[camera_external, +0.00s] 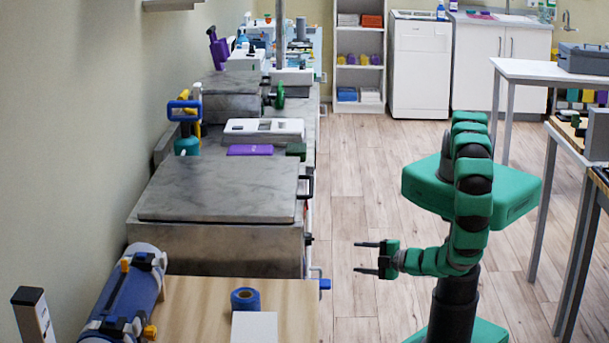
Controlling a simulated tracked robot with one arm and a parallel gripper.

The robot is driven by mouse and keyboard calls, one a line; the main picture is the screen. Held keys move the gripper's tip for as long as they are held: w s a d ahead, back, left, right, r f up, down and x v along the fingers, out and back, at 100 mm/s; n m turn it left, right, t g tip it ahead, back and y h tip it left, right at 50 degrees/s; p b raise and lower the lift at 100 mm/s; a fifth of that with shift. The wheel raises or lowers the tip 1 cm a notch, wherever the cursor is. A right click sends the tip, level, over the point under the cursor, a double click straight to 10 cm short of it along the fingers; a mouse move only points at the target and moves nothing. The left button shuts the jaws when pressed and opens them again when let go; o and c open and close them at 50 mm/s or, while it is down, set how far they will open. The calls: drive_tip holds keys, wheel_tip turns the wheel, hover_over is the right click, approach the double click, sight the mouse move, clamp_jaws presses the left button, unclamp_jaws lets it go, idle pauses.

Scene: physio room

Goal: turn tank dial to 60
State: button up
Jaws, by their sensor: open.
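My gripper (367,257) is open and empty. It is held over the floor in front of the counter, with its fingers pointing left toward the grey tank. A large grey tank (262,248) with a flat lid (218,190) stands against the left wall. A smaller grey tank (230,104) stands farther back. A dial and its markings cannot be made out on either tank; the tank front is seen edge-on. A small blue part (319,279) sticks out low at the large tank's front corner, apart from my gripper.
A wooden top (200,300) at the near left bears a blue tape roll (245,299) and a blue cylinder (125,295). A white tray (263,131) lies behind the large tank. White tables (540,70) stand at right. The floor between is clear.

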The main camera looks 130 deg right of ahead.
sight(310, 239)
wheel_tip(310, 239, up, 6)
drive_tip(key=d+m+y+p, duration=0.1)
drive_tip(key=d+m+p, duration=0.1)
drive_tip(key=m+p, duration=0.2)
drive_tip(key=f+b+x, duration=0.1)
drive_tip(key=x, duration=1.2)
drive_tip(key=shift+d+g+b, duration=0.3)
drive_tip(key=shift+d+b, duration=0.05)
drive_tip(key=shift+b, duration=0.05)
drive_tip(key=shift+s+f, duration=0.1)
drive_tip(key=shift+s, duration=0.05)
idle(0.4)
drive_tip(key=c, duration=1)
drive_tip(key=shift+m, duration=0.3)
